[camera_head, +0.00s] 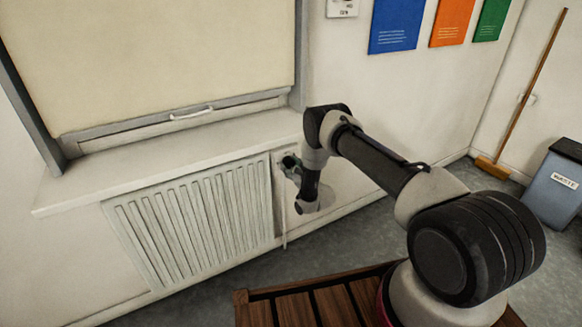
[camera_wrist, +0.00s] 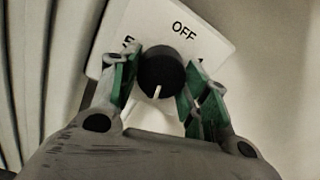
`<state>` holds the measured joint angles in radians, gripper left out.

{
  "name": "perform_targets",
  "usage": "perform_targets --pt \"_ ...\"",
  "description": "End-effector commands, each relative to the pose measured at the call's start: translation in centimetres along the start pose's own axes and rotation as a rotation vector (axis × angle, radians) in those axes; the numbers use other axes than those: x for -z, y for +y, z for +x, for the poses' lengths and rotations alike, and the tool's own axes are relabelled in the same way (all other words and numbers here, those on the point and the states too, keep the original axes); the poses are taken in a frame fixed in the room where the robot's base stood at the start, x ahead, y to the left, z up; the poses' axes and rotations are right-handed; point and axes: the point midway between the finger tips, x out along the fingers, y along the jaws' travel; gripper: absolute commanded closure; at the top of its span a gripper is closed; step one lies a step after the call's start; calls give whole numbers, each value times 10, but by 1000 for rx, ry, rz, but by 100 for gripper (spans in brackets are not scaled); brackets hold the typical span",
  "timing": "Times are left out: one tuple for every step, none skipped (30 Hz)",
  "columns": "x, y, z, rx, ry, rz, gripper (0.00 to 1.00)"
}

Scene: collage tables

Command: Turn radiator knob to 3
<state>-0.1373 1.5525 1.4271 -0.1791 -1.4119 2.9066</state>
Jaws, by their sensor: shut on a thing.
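The knob's white pointer line aims down, slightly left; any number there is hidden by my gripper. My gripper (camera_wrist: 160,78) has its green-padded fingers on both sides of the knob and is shut on it. In the head view, my gripper (camera_head: 291,166) is at the radiator's right end, where the knob is hard to make out.
The white ribbed radiator (camera_head: 190,222) is left of my gripper, under a white window sill (camera_head: 180,152). A slatted wooden surface (camera_head: 318,305) is at the bottom. A broom (camera_head: 525,85) and a waste bin (camera_head: 555,190) stand far right. Grey floor between is clear.

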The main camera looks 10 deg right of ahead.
Motion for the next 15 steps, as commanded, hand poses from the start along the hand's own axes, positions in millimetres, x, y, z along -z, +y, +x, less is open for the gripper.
perform_targets --pt "1 0 0 1 3 2 78" --pt "1 0 0 1 3 3 78" --pt "1 0 0 1 3 3 78" --pt "1 0 0 1 3 3 78" --pt "1 0 0 1 3 3 78" --pt "1 0 0 1 3 3 78" --pt "1 0 0 1 3 3 78" --pt "1 0 0 1 3 3 78" --pt "1 0 0 1 3 3 78" --pt "1 0 0 1 3 3 78" --pt "1 0 0 1 3 3 78" --pt "1 0 0 1 3 3 47" --pt "1 0 0 1 3 3 41" --pt "1 0 0 0 3 3 36" --pt "1 0 0 0 2 2 34"
